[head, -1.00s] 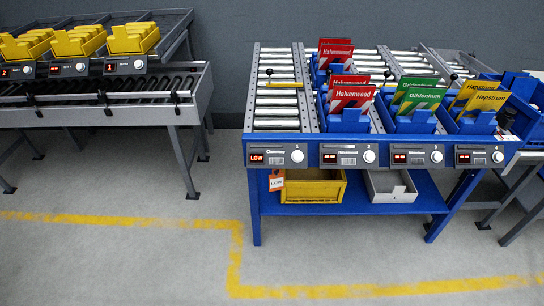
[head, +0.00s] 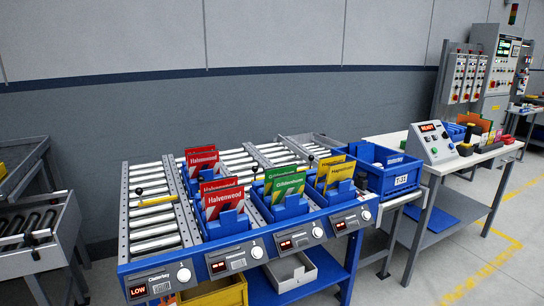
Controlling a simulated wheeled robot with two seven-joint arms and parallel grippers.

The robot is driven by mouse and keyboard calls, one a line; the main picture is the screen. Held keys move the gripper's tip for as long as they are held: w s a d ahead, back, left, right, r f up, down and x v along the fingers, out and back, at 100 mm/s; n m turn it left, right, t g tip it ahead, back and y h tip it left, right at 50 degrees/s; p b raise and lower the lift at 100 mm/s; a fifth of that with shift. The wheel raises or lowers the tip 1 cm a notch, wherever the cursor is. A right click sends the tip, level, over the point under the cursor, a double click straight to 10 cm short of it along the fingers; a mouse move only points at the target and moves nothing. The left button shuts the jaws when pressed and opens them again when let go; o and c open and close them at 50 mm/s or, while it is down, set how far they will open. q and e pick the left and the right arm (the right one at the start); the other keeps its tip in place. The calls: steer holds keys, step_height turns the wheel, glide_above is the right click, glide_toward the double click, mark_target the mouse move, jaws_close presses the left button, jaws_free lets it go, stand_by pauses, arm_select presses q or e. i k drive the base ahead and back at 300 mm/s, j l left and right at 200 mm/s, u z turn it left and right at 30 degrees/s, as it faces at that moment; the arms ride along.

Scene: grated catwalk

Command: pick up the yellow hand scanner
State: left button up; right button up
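I cannot make out the yellow hand scanner for certain. A small dark and yellow object (head: 465,149) sits on the light-topped bench (head: 440,166) at the right, just beside the grey control box with a red READY display (head: 432,142). It is too small to tell what it is. Neither of my grippers is in view.
A blue roller rack (head: 230,262) holds blue bins with red, green and yellow cards. A blue crate (head: 395,181) stands at its right end. Another roller stand (head: 35,250) is at the left edge. Grey floor (head: 455,240) with yellow line is clear at lower right.

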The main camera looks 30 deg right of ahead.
mark_target(466, 144)
steer(key=i+l, duration=0.1)
steer(key=l, duration=1.35)
steer(key=i+l, duration=0.15)
steer(key=l, duration=0.6)
steer(key=i+l, duration=0.1)
steer(key=l, duration=0.6)
